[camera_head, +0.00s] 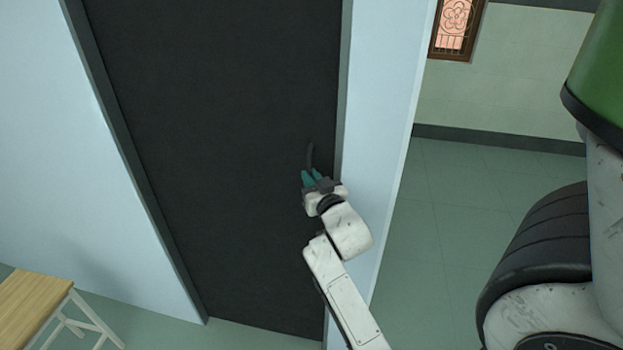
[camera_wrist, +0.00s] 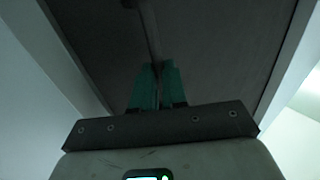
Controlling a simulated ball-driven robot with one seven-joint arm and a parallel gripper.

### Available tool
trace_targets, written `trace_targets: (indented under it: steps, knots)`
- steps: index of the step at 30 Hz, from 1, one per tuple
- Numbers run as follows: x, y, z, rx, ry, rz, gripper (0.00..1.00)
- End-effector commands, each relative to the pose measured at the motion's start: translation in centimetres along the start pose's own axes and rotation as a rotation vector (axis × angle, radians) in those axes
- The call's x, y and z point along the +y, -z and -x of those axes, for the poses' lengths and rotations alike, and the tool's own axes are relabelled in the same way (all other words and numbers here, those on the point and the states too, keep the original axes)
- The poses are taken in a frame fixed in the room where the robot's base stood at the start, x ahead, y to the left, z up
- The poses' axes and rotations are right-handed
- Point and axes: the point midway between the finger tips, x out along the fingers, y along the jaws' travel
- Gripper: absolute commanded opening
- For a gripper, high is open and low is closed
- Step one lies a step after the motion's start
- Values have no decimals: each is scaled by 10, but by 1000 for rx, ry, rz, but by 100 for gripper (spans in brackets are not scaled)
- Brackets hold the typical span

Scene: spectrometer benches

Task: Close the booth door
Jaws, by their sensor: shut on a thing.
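The booth door (camera_head: 220,130) is a dark grey panel filling its frame in the head view, and it looks shut or nearly so. Its dark handle (camera_head: 310,155) is a vertical bar near the door's right edge. My gripper (camera_head: 311,174) has green fingers and is at the handle's lower end. In the wrist view the green fingers (camera_wrist: 157,75) are closed on the handle (camera_wrist: 150,30), which runs upward from between them. The wrist view also shows the dark door (camera_wrist: 210,45) behind. Part of the handle is hidden by the fingers.
Pale blue booth walls (camera_head: 385,120) stand on both sides of the door. A wooden-topped table or stool (camera_head: 32,303) with white legs is at the lower left. Open green tiled floor (camera_head: 450,210) lies to the right, below a small window (camera_head: 457,28).

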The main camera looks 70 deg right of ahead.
Motion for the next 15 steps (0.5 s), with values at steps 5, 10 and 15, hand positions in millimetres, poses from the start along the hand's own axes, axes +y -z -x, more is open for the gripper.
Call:
trace_targets:
  steps: [5, 10, 15]
  knots:
    - [7, -2, 2, -6, -12, 4, 18]
    - [6, -2, 2, -4, -10, 3, 34]
    - [4, -1, 1, -3, -8, 2, 38]
